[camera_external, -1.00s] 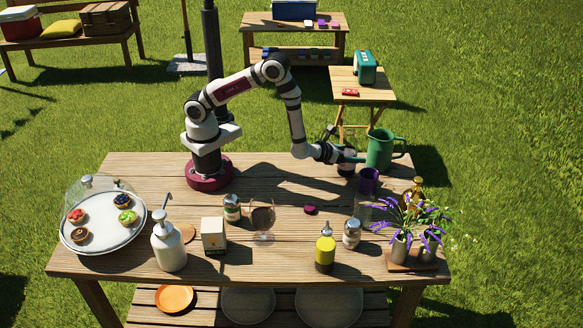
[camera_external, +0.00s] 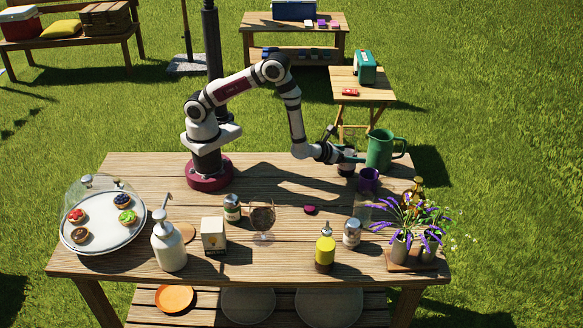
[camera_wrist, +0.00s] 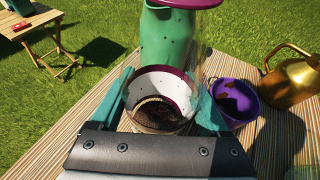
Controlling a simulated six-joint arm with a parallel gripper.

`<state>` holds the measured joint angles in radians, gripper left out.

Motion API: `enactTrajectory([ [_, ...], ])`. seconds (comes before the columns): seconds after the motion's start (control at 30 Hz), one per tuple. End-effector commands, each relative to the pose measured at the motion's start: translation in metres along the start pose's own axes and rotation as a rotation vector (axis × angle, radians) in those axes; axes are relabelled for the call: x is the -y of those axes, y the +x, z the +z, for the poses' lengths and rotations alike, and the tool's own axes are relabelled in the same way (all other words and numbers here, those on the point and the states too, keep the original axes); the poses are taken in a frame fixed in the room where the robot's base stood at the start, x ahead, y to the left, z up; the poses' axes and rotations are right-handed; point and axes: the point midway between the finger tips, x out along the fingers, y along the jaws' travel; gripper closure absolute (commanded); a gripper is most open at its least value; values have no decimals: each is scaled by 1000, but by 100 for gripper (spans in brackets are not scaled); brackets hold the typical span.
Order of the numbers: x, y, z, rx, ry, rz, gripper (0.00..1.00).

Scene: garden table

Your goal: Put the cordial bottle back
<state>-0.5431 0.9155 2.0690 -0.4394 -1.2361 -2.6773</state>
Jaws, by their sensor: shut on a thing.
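My gripper (camera_wrist: 165,110) is shut on a clear-walled bottle with a white and maroon band (camera_wrist: 185,92) and dark contents low down; I take it to be the cordial bottle. A teal finger is on each side of it. In the external view the bottle (camera_external: 346,168) is small and partly hidden by my gripper (camera_external: 345,155), at the far right part of the table. It looks upright. Whether its base touches the table I cannot tell.
A green jug (camera_external: 380,150) stands just beyond the bottle, with a purple cup (camera_external: 368,181) and a gold can (camera_wrist: 292,78) to the right. A yellow bottle (camera_external: 325,250), a jar (camera_external: 352,234), a goblet (camera_external: 262,218) and potted flowers (camera_external: 400,245) stand nearer. The middle back is clear.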

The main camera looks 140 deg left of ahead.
Motion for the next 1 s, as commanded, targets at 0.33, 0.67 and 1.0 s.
enactTrajectory([
  [0.33,10,-43,31,2,-66,137,100],
  [0.67,4,-148,36,-3,-183,412,100],
  [1.0,-9,-184,23,-4,-225,519,100],
])
